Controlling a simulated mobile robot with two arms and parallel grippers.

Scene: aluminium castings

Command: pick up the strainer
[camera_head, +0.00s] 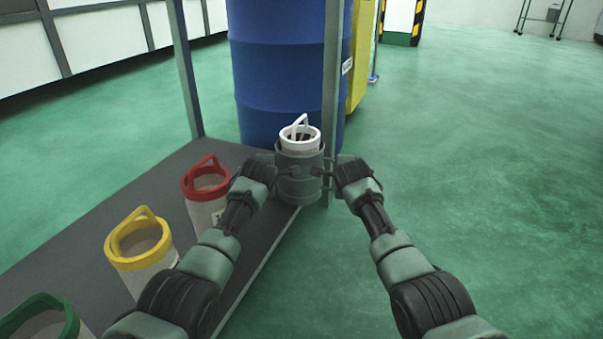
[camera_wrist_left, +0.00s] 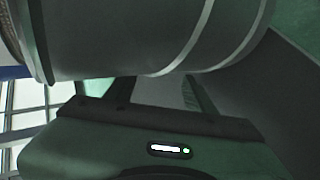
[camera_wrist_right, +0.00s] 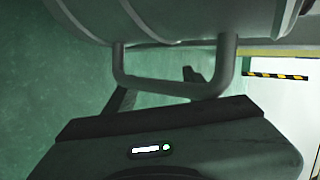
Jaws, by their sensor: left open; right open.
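A grey cylindrical vessel (camera_head: 300,187) with side handles stands upright at the right end of the dark shelf. A white-rimmed cup with a raised handle (camera_head: 301,133) sits inside its top; I cannot tell which of the two is the strainer. My left gripper (camera_head: 277,173) is open at the vessel's left side; its body (camera_wrist_left: 220,35) fills the top of the left wrist view. My right gripper (camera_head: 328,172) is open at the right side. In the right wrist view a U-shaped side handle (camera_wrist_right: 180,88) lies at its fingers. Finger contact is unclear.
Red-rimmed (camera_head: 206,180), yellow-rimmed (camera_head: 140,240) and green-rimmed (camera_head: 42,318) containers stand along the shelf (camera_head: 150,190) to the left. A blue drum (camera_head: 285,70) stands behind. A grey rack post (camera_head: 333,80) rises close behind the vessel. The green floor at right is clear.

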